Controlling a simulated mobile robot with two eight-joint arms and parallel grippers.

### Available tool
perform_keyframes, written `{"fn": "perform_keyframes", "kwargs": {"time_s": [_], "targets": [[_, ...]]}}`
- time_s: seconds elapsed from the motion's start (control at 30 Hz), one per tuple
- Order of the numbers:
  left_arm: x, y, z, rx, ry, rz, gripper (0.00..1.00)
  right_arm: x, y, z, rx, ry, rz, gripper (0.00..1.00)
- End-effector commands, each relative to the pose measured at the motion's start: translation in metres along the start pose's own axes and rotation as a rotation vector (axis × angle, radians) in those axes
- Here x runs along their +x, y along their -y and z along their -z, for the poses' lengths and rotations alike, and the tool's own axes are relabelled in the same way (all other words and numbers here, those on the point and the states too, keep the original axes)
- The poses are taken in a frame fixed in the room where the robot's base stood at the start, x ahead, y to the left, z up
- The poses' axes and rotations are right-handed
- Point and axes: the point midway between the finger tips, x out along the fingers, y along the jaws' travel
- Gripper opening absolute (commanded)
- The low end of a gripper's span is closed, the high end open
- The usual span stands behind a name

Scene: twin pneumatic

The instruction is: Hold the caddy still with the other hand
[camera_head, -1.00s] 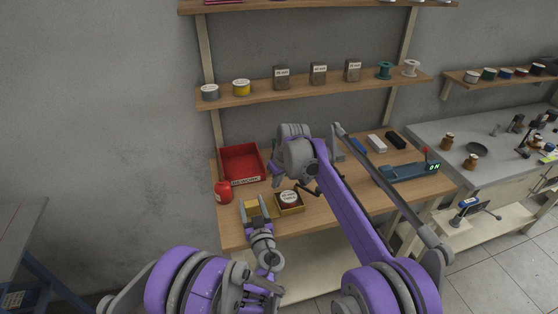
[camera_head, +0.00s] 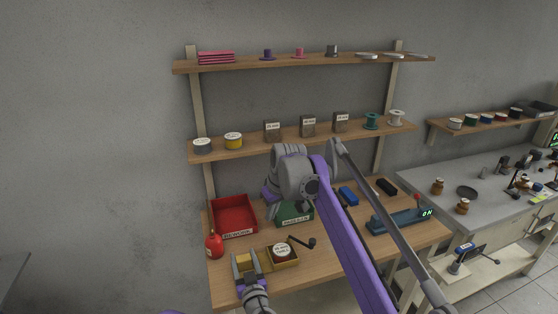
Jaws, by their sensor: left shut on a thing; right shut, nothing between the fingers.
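The caddy looks like a small tan tray (camera_head: 294,262) near the front edge of the wooden bench, with a round white-labelled spool (camera_head: 281,250) in it. My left gripper (camera_head: 246,263) is at the left of this tray, its fingers either side of a yellow part (camera_head: 243,260). It is shut on that part; I cannot tell whether the part is one piece with the tray. My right arm rises across the middle of the view and bends above the bench. Its gripper cannot be made out; the arm's own links hide that area.
A red bin (camera_head: 233,213) and a green bin (camera_head: 294,213) stand behind the tray. A red bottle (camera_head: 214,246) is left of my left gripper. A dark-handled tool (camera_head: 308,242) lies right of the spool. A blue device with a display (camera_head: 400,220) stands at the right.

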Motion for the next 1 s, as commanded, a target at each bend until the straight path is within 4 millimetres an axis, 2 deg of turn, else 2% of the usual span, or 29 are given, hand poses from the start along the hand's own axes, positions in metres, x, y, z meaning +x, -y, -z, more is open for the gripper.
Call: {"fn": "perform_keyframes", "kwargs": {"time_s": [0.07, 0.1, 0.27, 0.3, 0.67, 0.77, 1.0], "targets": [[0.0, 0.0, 0.0, 0.0, 0.0, 0.0, 0.0, 0.0, 0.0, 0.0, 0.0, 0.0, 0.0, 0.0], [0.0, 0.0, 0.0, 0.0, 0.0, 0.0, 0.66, 0.0, 0.0, 0.0, 0.0, 0.0, 0.0, 0.0], [0.0, 0.0, 0.0, 0.0, 0.0, 0.0, 0.94, 0.0, 0.0, 0.0, 0.0, 0.0, 0.0, 0.0], [0.0, 0.0, 0.0, 0.0, 0.0, 0.0, 0.97, 0.0, 0.0, 0.0, 0.0, 0.0, 0.0, 0.0], [-0.006, -0.001, 0.0, 0.0, 0.0, -0.001, 0.97, 0.0, 0.0, 0.0, 0.0, 0.0, 0.0, 0.0], [-0.02, -0.001, 0.0, -0.001, 0.0, -0.003, 0.97, 0.0, 0.0, 0.0, 0.0, 0.0, 0.0, 0.0], [-0.072, -0.001, 0.0, -0.001, 0.0, -0.004, 0.97, 0.0, 0.0, 0.0, 0.0, 0.0, 0.0, 0.0]]}}
